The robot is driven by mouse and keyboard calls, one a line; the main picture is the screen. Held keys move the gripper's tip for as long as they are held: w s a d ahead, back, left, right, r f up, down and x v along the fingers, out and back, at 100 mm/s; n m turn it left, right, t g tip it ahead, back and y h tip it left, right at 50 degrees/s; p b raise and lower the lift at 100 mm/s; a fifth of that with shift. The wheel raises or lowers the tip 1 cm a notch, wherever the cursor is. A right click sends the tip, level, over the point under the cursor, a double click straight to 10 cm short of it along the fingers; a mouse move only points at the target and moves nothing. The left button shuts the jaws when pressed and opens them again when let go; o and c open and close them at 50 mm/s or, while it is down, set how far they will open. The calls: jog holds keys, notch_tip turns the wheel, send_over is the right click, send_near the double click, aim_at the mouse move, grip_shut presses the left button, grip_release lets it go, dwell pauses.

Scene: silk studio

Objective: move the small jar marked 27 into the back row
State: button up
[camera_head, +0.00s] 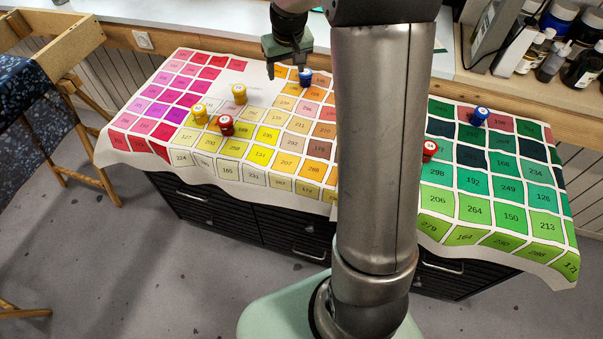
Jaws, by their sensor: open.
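Several small jars with white-marked lids stand on a printed colour-chart cloth (180,174). The marks are too small to read, so I cannot tell which jar is 27. On the left part are a yellow jar (239,93), a second yellow jar (199,114) and a red jar (226,125). A blue jar (305,78) stands just right of and below my gripper (286,72). My gripper is open and points down near the cloth's back edge; whether it touches anything is unclear. On the right part are another blue jar (479,117) and a red jar (430,150).
My arm column hides the middle of the cloth and partly covers the right red jar's surroundings. Dark bottles (580,66) crowd the back right shelf. A wooden stand (62,55) is at left. Black drawers (210,205) are below. Several coloured squares are bare.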

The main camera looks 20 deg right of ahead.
jog(key=s+a+g, duration=0.1)
jog(key=s+a, duration=0.2)
jog(key=s, duration=0.8)
jog(key=s+a, duration=0.3)
jog(key=s, duration=0.8)
jog(key=s+a+g, duration=0.1)
jog(key=s+a, duration=0.3)
jog(key=s, duration=0.6)
jog(key=shift+s+f+n+g+y, duration=0.3)
jog(key=shift+s+f+n, duration=0.05)
jog(key=shift+s+n, duration=0.05)
